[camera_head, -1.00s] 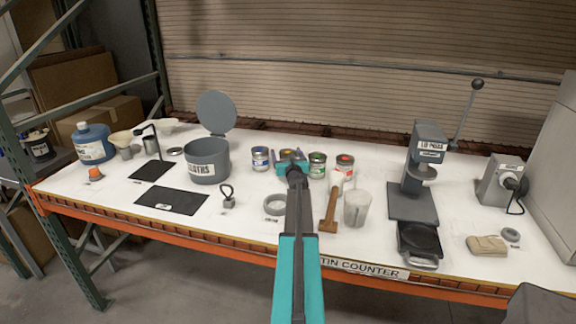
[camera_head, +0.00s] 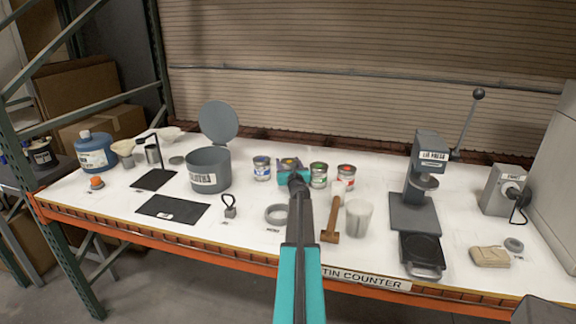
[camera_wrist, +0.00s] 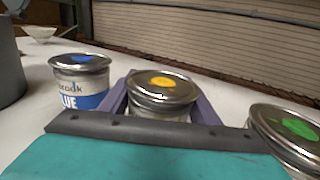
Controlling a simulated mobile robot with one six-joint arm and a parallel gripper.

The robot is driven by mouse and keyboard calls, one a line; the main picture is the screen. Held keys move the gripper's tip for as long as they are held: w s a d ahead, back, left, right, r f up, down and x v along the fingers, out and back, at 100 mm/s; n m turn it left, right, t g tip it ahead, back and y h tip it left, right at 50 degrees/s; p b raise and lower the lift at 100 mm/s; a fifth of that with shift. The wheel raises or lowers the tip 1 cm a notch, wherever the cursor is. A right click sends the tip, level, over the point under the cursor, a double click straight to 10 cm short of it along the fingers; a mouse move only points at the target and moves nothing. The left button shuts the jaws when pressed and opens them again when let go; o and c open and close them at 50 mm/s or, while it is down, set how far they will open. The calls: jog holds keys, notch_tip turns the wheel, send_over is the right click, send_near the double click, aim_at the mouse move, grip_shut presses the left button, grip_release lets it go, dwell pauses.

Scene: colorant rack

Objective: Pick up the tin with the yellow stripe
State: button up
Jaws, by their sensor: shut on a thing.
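The yellow tin (camera_wrist: 163,88) has a silver lid with a yellow dot and stands between the purple fingers of my gripper (camera_wrist: 160,100) in the wrist view. The fingers are shut on it, one along each side. In the head view my gripper (camera_head: 291,165) covers most of the tin, and only its lid (camera_head: 290,161) shows. Its stripe is hidden behind my gripper's edge. I cannot tell whether the tin touches the counter.
A blue tin (camera_head: 262,168) stands left of my gripper. A green tin (camera_head: 318,174) stands close on the right, with a red tin (camera_head: 346,177) beyond it.

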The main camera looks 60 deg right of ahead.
jog(key=shift+r, duration=0.35)
jog(key=shift+s+r, duration=0.1)
jog(key=shift+r, duration=1.3)
jog(key=s+d+r+b+v, duration=0.1)
jog(key=b+v, duration=0.1)
jog(key=v, duration=1.3)
jog(key=shift+s+r, duration=0.2)
jog(key=shift+s+a, duration=0.15)
jog(key=shift+a, duration=0.1)
dwell(0.5)
jog(key=shift+r, duration=0.1)
dwell(0.4)
